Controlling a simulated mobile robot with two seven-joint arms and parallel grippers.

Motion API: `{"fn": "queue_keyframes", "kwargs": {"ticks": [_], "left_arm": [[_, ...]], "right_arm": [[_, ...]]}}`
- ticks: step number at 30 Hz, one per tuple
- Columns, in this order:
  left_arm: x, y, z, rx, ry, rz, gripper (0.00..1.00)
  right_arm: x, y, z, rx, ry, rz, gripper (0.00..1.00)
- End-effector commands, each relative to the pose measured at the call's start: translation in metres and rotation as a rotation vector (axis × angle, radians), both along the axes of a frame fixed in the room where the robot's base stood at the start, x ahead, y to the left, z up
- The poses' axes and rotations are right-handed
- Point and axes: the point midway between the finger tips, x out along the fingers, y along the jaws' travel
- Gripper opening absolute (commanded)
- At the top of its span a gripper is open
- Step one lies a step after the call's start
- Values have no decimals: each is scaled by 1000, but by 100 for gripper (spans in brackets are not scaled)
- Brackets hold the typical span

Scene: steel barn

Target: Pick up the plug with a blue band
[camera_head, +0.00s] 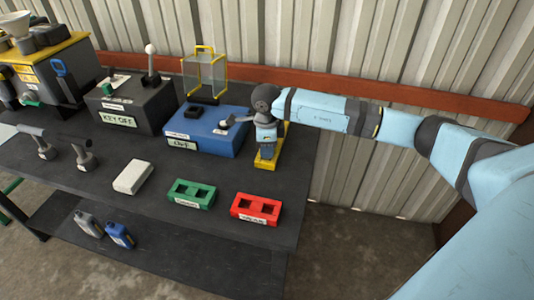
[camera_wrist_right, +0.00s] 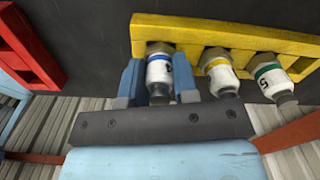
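A yellow rack (camera_wrist_right: 290,42) holds three white plugs in a row in the right wrist view. The plug with a blue band (camera_wrist_right: 159,72) is the leftmost, beside a yellow-banded plug (camera_wrist_right: 219,72) and a green-banded plug (camera_wrist_right: 273,78). My right gripper (camera_wrist_right: 158,80) has one blue finger on each side of the blue-banded plug, very close to it. I cannot tell whether both fingers touch it. In the head view my right gripper (camera_head: 267,140) points down over the yellow rack (camera_head: 264,166) and hides the plugs. My left gripper is not in view.
A blue box (camera_head: 205,140) stands just left of the rack. A red block (camera_head: 256,209), a green block (camera_head: 191,194) and a white block (camera_head: 133,177) lie nearer the table's front edge. A corrugated wall (camera_head: 340,50) stands behind.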

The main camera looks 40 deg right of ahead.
Motion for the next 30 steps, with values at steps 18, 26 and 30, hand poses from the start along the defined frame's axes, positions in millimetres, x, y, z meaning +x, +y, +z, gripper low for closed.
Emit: {"fn": "queue_keyframes", "kwargs": {"ticks": [18, 26, 30], "left_arm": [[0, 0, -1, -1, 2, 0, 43], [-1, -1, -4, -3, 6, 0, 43], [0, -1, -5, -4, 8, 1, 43]], "right_arm": [[1, 0, 20, 0, -2, 1, 3], [1, 0, 82, 0, -6, 1, 3], [1, 0, 124, 0, -6, 0, 3]]}}
